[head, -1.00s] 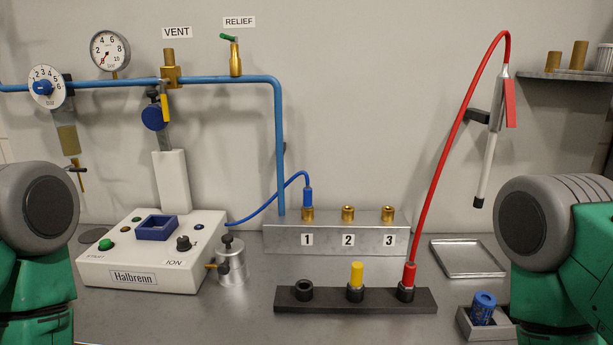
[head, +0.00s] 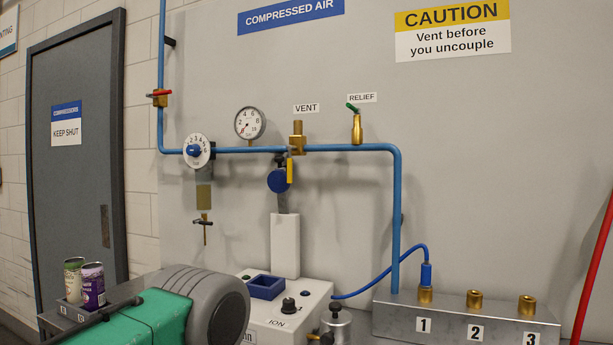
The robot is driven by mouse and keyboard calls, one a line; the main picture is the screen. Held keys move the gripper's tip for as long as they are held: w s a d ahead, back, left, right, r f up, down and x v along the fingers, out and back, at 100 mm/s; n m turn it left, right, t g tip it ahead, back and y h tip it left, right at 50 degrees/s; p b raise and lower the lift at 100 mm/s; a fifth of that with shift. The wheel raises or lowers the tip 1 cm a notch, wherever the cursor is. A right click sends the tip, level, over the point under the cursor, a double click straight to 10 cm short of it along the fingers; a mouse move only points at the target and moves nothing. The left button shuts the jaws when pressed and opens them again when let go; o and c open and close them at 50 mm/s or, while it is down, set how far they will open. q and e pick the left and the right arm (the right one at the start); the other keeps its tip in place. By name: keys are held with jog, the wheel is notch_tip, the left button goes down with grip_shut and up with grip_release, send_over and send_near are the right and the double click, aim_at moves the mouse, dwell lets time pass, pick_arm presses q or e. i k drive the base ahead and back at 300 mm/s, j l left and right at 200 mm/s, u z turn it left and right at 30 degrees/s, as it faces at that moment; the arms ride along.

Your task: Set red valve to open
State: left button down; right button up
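The red valve (head: 160,93) is a brass valve with a red lever on the vertical blue pipe (head: 161,55) at the upper left in the head view. Its red lever lies roughly level, across the upright pipe, with its end to the right. My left arm shows at the lower left, well below the valve, as a green link and a grey rounded joint; its gripper cannot be made out. My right gripper is not in view.
The pipe runs on past a numbered dial (head: 198,150), a pressure gauge (head: 250,123), the vent valve (head: 297,138) and the relief valve (head: 356,126). A white machine (head: 285,302) stands below. Two cans (head: 92,284) stand at the lower left. A grey door (head: 75,190) is at left.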

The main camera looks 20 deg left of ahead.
aim_at(153, 95)
jog(key=k+j+u, duration=0.1)
jog(key=u, duration=1.35)
jog(key=k+j, duration=0.05)
jog(key=j, duration=0.05)
